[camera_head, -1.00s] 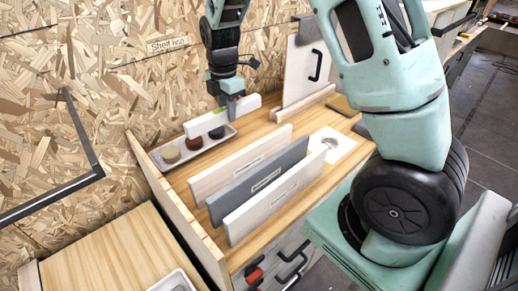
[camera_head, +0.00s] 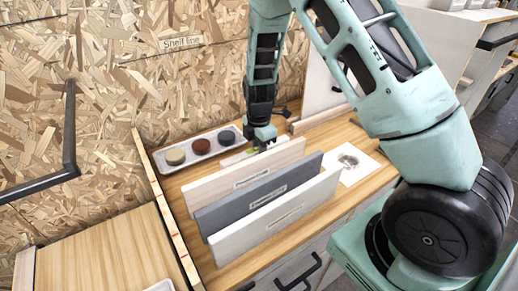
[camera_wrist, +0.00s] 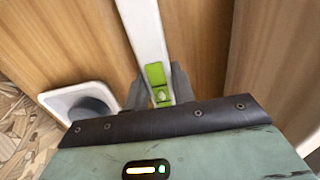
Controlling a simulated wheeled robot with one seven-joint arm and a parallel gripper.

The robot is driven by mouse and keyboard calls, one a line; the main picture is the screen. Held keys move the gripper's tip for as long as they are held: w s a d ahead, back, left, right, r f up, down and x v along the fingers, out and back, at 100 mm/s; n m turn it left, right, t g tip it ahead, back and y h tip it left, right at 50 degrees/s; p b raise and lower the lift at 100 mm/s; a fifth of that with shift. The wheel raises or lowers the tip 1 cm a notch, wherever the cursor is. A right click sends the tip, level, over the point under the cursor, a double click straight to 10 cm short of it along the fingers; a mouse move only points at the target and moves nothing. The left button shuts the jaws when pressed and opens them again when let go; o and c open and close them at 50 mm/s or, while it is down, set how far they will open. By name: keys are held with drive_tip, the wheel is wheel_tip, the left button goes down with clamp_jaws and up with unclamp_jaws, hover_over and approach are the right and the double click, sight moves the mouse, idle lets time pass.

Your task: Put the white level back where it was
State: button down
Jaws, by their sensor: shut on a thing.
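The white level (camera_wrist: 143,25) with a green vial section is held between the two fingers of my gripper (camera_wrist: 158,86) in the wrist view. In the head view, my gripper (camera_head: 261,142) is low over the wooden bench, just behind the light wood panel. The level (camera_head: 238,158) shows there as a pale strip between the tray and that panel. Its lower part is hidden by the panel, so I cannot tell if it touches the bench.
A white tray (camera_head: 163,163) with three round samples lies behind the level. Light wood (camera_head: 222,185), grey (camera_head: 225,215) and white (camera_head: 235,245) panels stand upright in front. A white square sheet (camera_head: 362,171) lies to the right. The OSB wall (camera_head: 100,60) rises behind.

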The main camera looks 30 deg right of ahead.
drive_tip(key=shift+f, duration=0.15)
drive_tip(key=c, duration=1.2)
unclamp_jaws()
drive_tip(key=shift+o, duration=0.2)
